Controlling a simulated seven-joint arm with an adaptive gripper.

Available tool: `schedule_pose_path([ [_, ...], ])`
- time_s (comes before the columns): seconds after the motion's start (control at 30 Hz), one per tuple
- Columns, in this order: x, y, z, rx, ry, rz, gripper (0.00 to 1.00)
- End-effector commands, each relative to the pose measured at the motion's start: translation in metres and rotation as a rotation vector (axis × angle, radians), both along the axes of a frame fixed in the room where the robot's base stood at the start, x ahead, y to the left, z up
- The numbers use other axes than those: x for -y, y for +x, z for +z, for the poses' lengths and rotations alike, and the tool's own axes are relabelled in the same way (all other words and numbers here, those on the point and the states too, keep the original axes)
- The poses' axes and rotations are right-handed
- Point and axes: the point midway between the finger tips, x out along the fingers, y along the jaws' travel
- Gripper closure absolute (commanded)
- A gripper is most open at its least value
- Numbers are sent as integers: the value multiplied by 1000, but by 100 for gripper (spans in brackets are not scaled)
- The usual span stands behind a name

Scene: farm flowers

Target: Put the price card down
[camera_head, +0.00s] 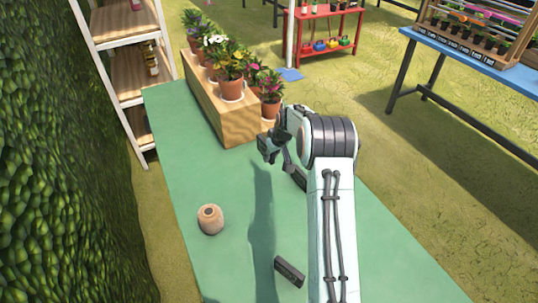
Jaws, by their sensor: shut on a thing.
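My gripper (270,150) is above the green table (185,165), just in front of the wooden plant stand. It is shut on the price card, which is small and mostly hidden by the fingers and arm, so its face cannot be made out. A dark block (289,271) lies on the table near the front.
Potted flowers (230,75) stand on and beside a wooden stand (215,100) at the back. White shelves (130,70) and a hedge (60,170) border the left. The table's left middle is clear.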

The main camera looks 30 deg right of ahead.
Motion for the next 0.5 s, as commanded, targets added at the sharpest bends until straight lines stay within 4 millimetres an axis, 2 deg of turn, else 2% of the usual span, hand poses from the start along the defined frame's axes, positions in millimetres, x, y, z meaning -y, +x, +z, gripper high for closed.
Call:
schedule_pose_path([
  [0.2, -14, -40, 20, 1, -1, 0, 100],
  [0.37, -21, -58, 27, 0, 0, 4, 100],
  [0.5, -23, -64, 30, 1, 0, 76, 100],
])
